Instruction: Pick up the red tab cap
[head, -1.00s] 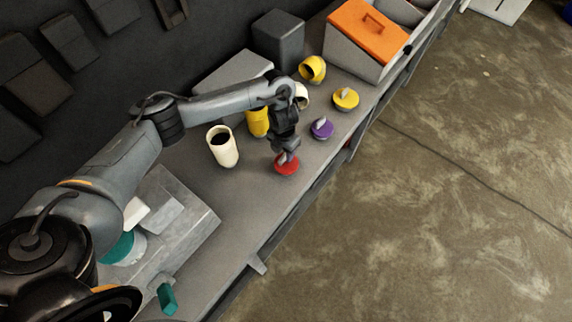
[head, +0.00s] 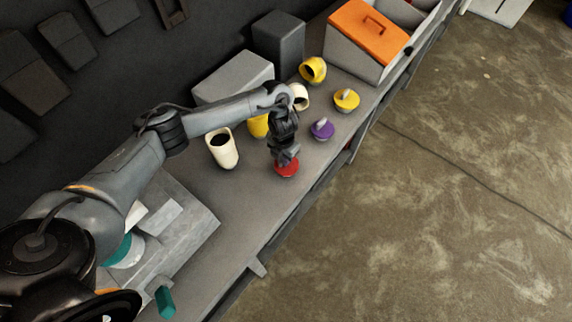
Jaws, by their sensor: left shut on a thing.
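The red tab cap (head: 287,171) is a round red disc on the grey workbench (head: 236,212), near its front edge. My left gripper (head: 285,160) points down over the cap and is shut on it; its fingers hide the tab. The cap looks to be at or very close to the bench surface; I cannot tell whether it touches. My right gripper does not show.
A purple tab cap (head: 322,129) and a yellow tab cap (head: 346,100) lie to the right. A cream cup (head: 223,148), a yellow cup (head: 259,125) and another yellow cup (head: 313,70) stand or lie nearby. A box with an orange lid (head: 368,31) is at the far end.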

